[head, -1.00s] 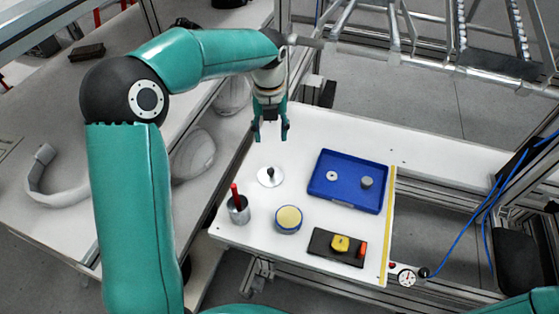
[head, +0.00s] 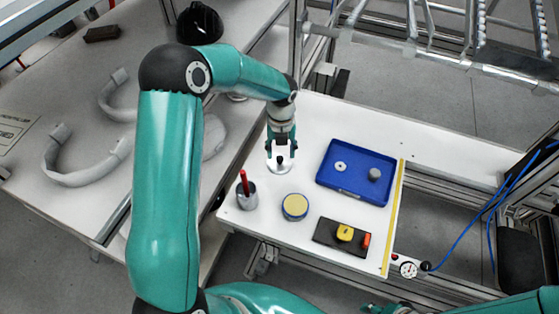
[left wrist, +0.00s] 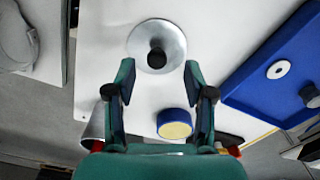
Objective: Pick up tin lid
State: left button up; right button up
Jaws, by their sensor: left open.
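The tin lid (head: 282,169) is a round silver disc with a black knob. It lies flat on the white table, and it also shows in the left wrist view (left wrist: 146,34). My left gripper (head: 281,150) is open and empty, pointing down just above the lid. In the left wrist view, the knob lies beyond and roughly between the two fingertips (left wrist: 158,80). The fingers look clear of the knob. Some teal and dark parts at the bottom edge of the head view may be my right gripper (head: 387,308), mostly cut off.
A metal cup (head: 246,199) with a red-handled item and a round blue-and-yellow tin (head: 295,207) stand nearby. A blue tray (head: 349,186) holds a washer and a grey cylinder. A black plate (head: 328,236) bears yellow and red pieces.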

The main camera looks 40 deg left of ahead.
aim_at(280, 158)
pick_arm(q)
notch_tip(280, 158, down, 4)
jog(key=shift+s+a+p, duration=0.15)
jog(key=shift+p, duration=0.3)
grip_shut()
